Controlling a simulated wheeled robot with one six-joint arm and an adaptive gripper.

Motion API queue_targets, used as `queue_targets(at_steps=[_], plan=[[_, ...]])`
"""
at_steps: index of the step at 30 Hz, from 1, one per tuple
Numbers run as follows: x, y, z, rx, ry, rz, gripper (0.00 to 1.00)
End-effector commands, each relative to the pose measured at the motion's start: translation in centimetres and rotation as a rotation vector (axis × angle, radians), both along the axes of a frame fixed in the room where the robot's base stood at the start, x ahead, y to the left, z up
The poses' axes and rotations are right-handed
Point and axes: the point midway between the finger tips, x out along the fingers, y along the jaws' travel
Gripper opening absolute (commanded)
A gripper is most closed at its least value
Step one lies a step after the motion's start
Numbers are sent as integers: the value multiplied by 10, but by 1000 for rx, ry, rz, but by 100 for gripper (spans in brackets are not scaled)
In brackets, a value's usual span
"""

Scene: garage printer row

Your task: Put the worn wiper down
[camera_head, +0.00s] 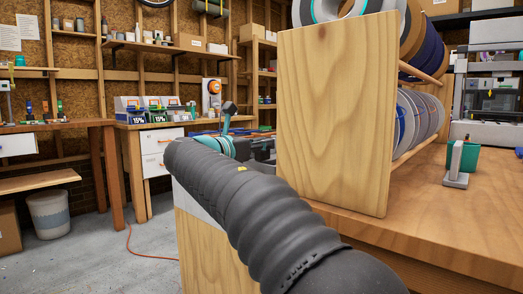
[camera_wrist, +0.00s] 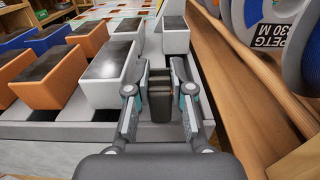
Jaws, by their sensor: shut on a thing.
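In the wrist view my gripper (camera_wrist: 160,88) is shut on a small dark block-like piece (camera_wrist: 160,108), which I take to be the worn wiper. It sits between the two fingertips, above or against a pale grey surface (camera_wrist: 75,143); I cannot tell whether it touches. In the head view my dark ribbed arm reaches away to the left of a wooden panel. The fingertips and the held piece cannot be made out clearly there.
Wood and spools lie close on the right. In the head view, a wooden spool rack (camera_head: 335,115) stands right of my arm on a workbench (camera_head: 440,225).

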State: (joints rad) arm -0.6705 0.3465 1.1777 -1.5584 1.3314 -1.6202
Motion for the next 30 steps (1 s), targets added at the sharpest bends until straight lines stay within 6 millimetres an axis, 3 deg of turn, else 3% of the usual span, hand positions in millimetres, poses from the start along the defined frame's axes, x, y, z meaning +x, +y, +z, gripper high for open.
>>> queue_targets(at_steps=[11,12,13,24,30], plan=[[0,0,-3,-1,-1,0,0],[0,0,-3,0,-1,0,29],[0,0,-3,0,-1,0,32],[-1,0,0,1,-2,1,32],[-23,18,1,1,-2,4,32]])
